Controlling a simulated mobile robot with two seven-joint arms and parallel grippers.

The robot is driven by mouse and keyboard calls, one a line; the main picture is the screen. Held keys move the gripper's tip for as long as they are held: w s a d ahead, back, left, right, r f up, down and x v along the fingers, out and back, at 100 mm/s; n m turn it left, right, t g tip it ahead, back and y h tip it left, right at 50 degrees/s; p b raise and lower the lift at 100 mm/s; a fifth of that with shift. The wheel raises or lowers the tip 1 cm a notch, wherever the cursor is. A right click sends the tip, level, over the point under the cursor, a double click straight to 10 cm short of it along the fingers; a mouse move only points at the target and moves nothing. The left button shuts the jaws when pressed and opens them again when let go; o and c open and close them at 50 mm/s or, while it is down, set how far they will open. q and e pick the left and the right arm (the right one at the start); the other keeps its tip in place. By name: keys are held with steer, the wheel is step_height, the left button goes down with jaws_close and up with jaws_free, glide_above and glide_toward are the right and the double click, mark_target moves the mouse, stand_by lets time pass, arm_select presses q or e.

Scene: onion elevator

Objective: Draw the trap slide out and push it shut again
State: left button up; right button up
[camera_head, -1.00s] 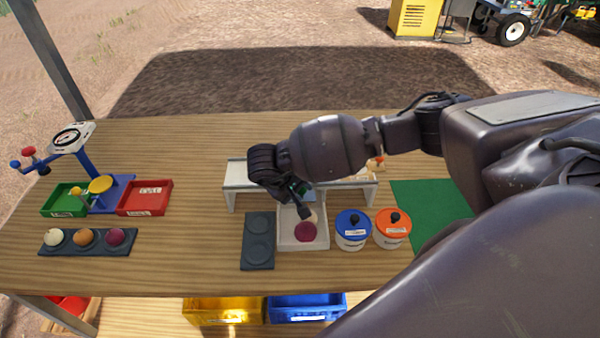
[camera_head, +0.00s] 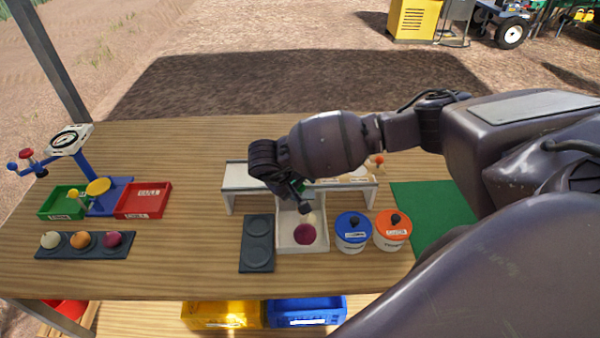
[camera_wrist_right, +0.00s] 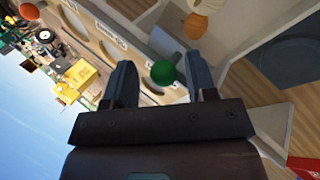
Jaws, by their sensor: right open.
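The trap slide's green knob (camera_wrist_right: 162,72) shows in the right wrist view, on a pale panel with round openings. My right gripper (camera_wrist_right: 162,80) is open, with one dark finger on each side of the knob. I cannot tell whether either finger touches it. In the head view, my right gripper (camera_head: 298,195) reaches down at the front of the white raised bench (camera_head: 240,177). The gripper and arm hide most of the slide there, so I cannot tell how far out it stands. My left gripper is not in view.
A white tray (camera_head: 320,246) holding a purple onion (camera_head: 304,234) lies below the gripper. A dark two-ring plate (camera_head: 258,243) is left of it. Blue-lidded (camera_head: 353,231) and orange-lidded (camera_head: 392,229) pots stand right. The table between the red tray (camera_head: 145,200) and bench is clear.

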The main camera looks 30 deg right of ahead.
steer(key=shift+a, duration=0.25)
stand_by(0.3)
steer(key=shift+w+r+p, duration=0.15)
steer(key=shift+r+p, duration=0.35)
steer(key=shift+r, duration=0.25)
steer(key=shift+d+r+p, duration=0.1)
steer(key=shift+r+p, duration=1.2)
steer(key=shift+r, duration=0.95)
